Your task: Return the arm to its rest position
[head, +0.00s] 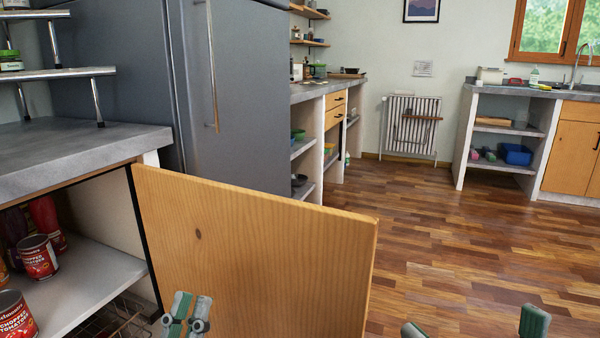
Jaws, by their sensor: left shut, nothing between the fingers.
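My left gripper (187,314) is low in the head view, in front of the lower left part of an open wooden cabinet door (260,255). Its fingers are together and hold nothing; I cannot tell whether it touches the door. My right gripper (474,328) shows only as two green-grey fingertips at the bottom edge, wide apart and empty, over the wooden floor. Most of both arms is out of view.
The open cabinet (95,283) at left holds red tomato cans (39,256) on its shelf, under a grey counter (70,145). A tall grey fridge (195,90) stands behind the door. The wooden floor (460,245) at right is clear.

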